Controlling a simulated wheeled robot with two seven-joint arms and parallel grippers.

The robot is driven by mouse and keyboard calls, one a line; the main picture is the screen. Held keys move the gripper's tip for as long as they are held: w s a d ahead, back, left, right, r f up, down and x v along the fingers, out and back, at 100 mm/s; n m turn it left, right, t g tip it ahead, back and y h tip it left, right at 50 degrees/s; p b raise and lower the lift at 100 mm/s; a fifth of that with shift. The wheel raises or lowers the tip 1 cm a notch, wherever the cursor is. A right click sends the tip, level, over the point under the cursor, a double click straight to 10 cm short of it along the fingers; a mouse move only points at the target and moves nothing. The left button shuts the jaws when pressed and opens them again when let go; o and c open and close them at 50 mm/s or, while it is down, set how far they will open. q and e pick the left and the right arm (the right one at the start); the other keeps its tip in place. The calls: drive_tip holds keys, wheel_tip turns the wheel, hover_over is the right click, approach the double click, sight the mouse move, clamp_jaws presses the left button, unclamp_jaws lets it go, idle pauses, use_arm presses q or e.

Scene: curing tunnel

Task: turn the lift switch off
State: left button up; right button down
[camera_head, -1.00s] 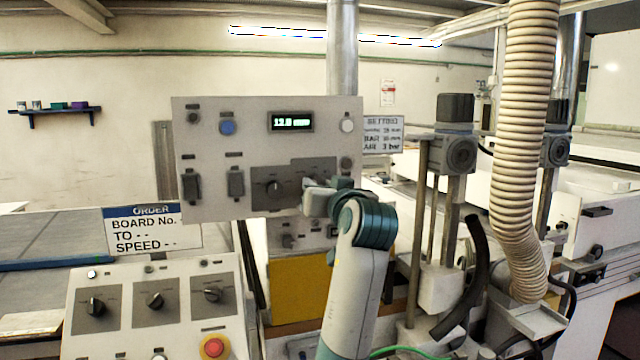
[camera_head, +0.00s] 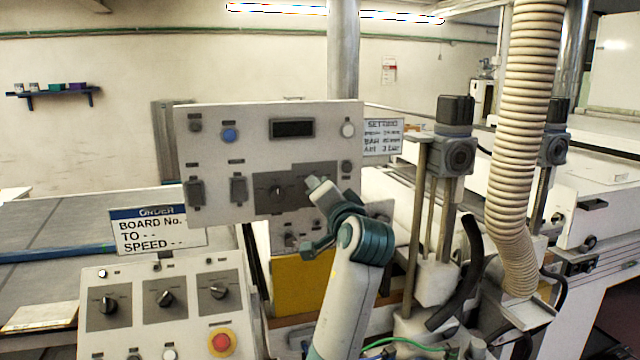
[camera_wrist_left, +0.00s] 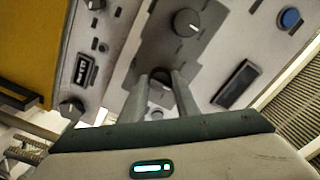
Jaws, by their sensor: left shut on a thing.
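A pale upright control panel (camera_head: 225,155) stands at the centre of the head view. My left gripper (camera_head: 314,184) reaches it from below and is tilted. It is shut on a dark rotary switch (camera_wrist_left: 160,77) on a grey plate, seen between its two fingers in the left wrist view. The gripper hides most of this switch in the head view. Another dark knob (camera_head: 277,191) is on the same plate to its left. The panel's display (camera_head: 292,128) is dark, and it is also dark in the left wrist view (camera_wrist_left: 237,88). My right gripper is not in view.
A lower console (camera_head: 165,320) with several knobs and a red button (camera_head: 221,342) is at the front left. An order sign (camera_head: 158,230) stands behind it. A ribbed hose (camera_head: 520,140) and motor posts (camera_head: 455,155) are on the right.

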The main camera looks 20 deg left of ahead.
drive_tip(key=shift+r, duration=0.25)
use_arm(q)
drive_tip(key=o, duration=1)
drive_tip(key=shift+o, duration=0.2)
